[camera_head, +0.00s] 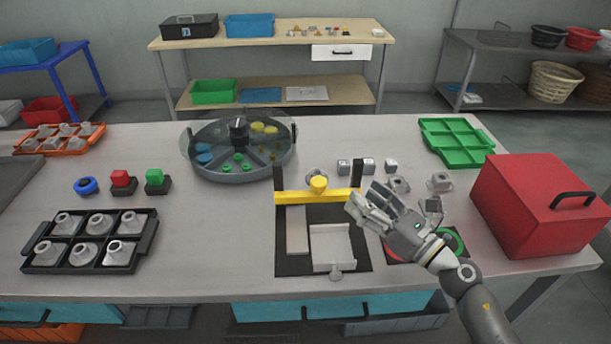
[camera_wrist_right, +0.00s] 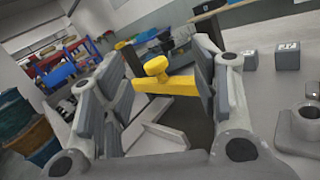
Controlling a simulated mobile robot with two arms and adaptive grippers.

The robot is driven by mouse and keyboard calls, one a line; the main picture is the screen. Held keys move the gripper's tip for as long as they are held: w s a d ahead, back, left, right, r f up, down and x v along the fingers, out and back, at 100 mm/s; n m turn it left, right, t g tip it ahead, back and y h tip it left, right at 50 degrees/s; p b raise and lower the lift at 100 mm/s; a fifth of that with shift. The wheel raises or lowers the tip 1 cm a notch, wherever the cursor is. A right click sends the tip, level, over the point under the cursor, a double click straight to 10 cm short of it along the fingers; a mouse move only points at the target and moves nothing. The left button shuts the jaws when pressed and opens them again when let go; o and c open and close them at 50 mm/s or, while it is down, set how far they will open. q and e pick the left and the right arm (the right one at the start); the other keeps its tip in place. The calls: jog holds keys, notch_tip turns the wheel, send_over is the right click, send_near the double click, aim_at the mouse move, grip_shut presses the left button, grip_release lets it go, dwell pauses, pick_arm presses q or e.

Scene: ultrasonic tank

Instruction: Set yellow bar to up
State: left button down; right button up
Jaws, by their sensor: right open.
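The yellow bar (camera_head: 296,197) spans two black upright posts at the back of a dark fixture plate (camera_head: 292,266). It sits low, with the post tops rising above it. A round yellow knob (camera_head: 318,184) sticks out at its middle. My right gripper (camera_head: 362,204) is open beside the bar's right end, its fingers pointing left. In the right wrist view, the bar (camera_wrist_right: 186,85) and knob (camera_wrist_right: 156,66) show in the gap between the open fingers (camera_wrist_right: 165,100). The right finger overlaps the bar's near end; I cannot tell whether they touch. My left gripper is not in view.
A grey tray part (camera_head: 331,243) lies on the plate in front of the bar. Small metal blocks (camera_head: 368,165) stand behind the gripper. A round divided tank (camera_head: 240,172) is at back left, a red box (camera_head: 530,205) at right.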

aim_at(325, 187)
jog(key=w+a+n+g, duration=0.1)
jog(key=w+a, duration=0.1)
jog(key=a, duration=0.1)
jog(key=w+a+f+n+g+p, duration=0.1)
jog(key=w+a, duration=0.1)
jog(key=a, duration=0.1)
jog(key=w+a+f+n+g+p, duration=0.1)
jog(key=w+a+n, duration=0.1)
jog(key=a, duration=0.1)
jog(key=shift+w+a+f+y, duration=0.15)
jog(key=shift+y, duration=0.25)
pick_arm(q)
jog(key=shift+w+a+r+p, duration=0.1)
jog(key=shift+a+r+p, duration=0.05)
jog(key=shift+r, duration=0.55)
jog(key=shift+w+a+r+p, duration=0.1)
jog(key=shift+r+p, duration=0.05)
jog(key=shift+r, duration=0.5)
pick_arm(e)
jog(key=shift+w+a, duration=0.4)
jog(key=shift+a, duration=0.15)
jog(key=shift+c, duration=0.3)
grip_shut()
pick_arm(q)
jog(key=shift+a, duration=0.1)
